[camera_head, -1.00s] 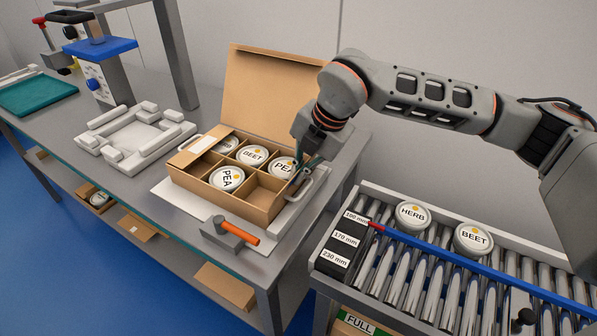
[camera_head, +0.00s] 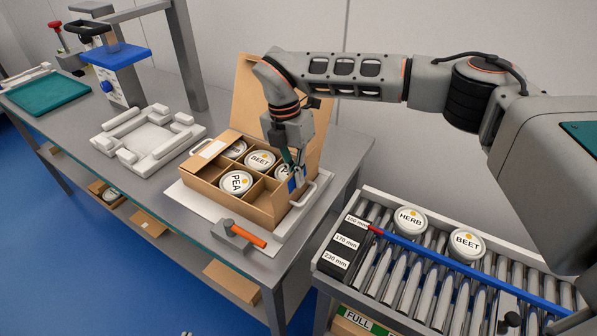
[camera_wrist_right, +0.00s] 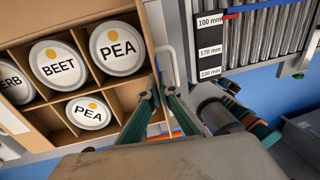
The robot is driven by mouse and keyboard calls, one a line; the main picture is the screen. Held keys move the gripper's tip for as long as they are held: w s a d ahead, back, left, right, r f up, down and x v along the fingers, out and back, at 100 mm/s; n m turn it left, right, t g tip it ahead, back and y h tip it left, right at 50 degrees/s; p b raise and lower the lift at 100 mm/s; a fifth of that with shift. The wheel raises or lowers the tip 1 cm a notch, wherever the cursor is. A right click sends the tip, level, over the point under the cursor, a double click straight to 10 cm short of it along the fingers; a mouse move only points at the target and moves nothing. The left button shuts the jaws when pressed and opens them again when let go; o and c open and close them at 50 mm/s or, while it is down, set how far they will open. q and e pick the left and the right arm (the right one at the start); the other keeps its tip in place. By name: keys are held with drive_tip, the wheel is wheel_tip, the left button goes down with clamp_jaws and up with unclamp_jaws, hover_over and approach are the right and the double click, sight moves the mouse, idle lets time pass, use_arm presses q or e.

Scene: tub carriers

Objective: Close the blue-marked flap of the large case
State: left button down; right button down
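The large case (camera_head: 236,208) is an open cardboard box with dividers, holding several white tubs marked PEA and BEET. Its tall back lid (camera_head: 243,98) stands up, and a flap with a white patch (camera_head: 208,148) shows at its left end. A blue mark (camera_head: 292,184) shows at its right end, just below my right gripper (camera_head: 294,172). In the right wrist view my right gripper (camera_wrist_right: 160,90) has its green fingertips a small gap apart, at the case's right wall. Whether the flap is between them is hidden. My left gripper is not in view.
A white fixture (camera_head: 145,140) stands left. A roller conveyor (camera_head: 420,285) with HERB and BEET tubs is at the right.

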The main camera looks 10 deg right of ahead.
drive_tip(key=shift+w+a+g+h+p, duration=0.1)
drive_tip(key=shift+w+g+h+p, duration=0.05)
drive_tip(key=shift+g+h+p, duration=0.15)
drive_tip(key=c, duration=2.8)
unclamp_jaws()
drive_tip(key=o, duration=0.5)
drive_tip(key=shift+c, duration=0.2)
drive_tip(key=v, duration=1.2)
